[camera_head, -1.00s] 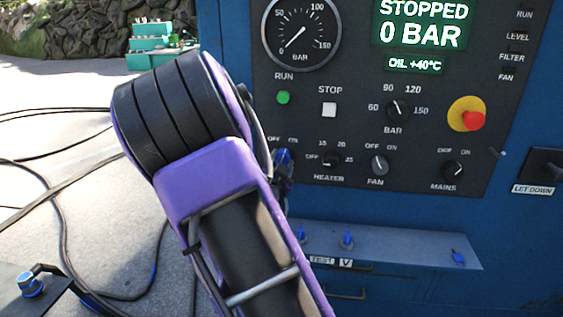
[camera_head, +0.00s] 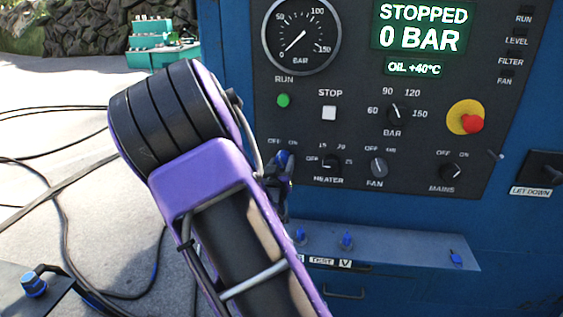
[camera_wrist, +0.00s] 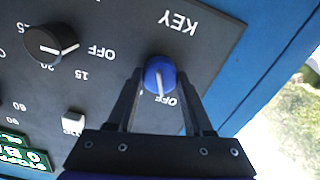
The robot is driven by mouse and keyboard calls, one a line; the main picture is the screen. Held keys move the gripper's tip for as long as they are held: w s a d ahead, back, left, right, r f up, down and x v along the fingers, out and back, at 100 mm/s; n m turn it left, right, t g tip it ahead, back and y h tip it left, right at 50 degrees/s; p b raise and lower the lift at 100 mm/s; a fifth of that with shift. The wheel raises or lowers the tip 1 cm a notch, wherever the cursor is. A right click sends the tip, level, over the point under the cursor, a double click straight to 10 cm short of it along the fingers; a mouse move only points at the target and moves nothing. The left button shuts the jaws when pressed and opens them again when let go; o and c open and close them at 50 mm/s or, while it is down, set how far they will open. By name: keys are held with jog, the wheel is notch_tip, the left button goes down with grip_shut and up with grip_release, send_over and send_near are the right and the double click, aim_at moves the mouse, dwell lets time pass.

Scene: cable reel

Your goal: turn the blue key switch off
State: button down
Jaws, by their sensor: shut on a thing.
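The blue key switch (camera_wrist: 160,74) is a round blue knob with a white line, on the dark control panel. In the wrist view its line points down the picture, close to the OFF label. The ON label is largely hidden by a finger. My gripper (camera_wrist: 161,82) is shut on the knob, one finger on each side. In the head view the blue key switch (camera_head: 283,159) shows just right of my purple arm, with my gripper partly hidden there.
The heater knob (camera_head: 330,161), fan knob (camera_head: 378,167) and mains knob (camera_head: 451,171) sit to the right. The green run button (camera_head: 283,100) and white stop button (camera_head: 329,113) are above. A blue ledge (camera_head: 400,250) juts out below. The display (camera_head: 420,27) reads STOPPED, 0 BAR.

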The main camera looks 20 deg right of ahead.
jog(key=shift+n, duration=0.4)
jog(key=shift+c, duration=1.5)
grip_release()
jog(key=shift+s, duration=0.1)
